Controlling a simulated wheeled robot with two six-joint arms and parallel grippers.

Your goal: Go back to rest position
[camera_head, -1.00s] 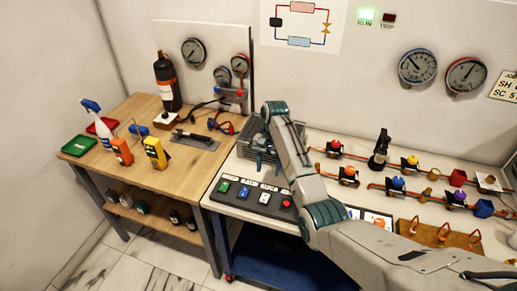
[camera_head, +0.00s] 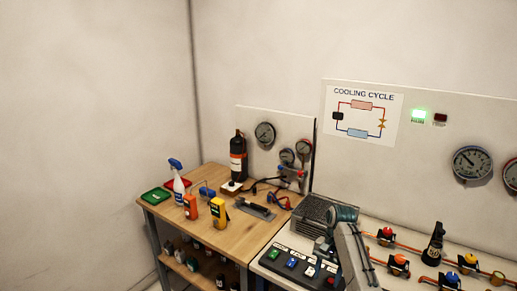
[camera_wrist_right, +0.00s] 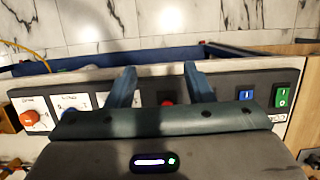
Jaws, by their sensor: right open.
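My right gripper (camera_wrist_right: 158,82) is open, with its two fingers apart and nothing between them. In the head view the right gripper (camera_head: 323,246) is small and dark, beside the grey basket and above the back of the black switch panel (camera_head: 282,264); its fingers are hard to make out there. In the wrist view the fingers are above the black panel strip (camera_wrist_right: 226,93), with a red button (camera_wrist_right: 167,101) visible between them. My left gripper is in neither view.
The grey basket (camera_head: 318,208) stands close behind my right arm. Pipes with coloured valves (camera_head: 399,262) lie to its right. The wooden bench (camera_head: 229,235) at left holds a spray bottle (camera_head: 178,183), meters and a black cylinder (camera_head: 237,158). Open air lies above the benches.

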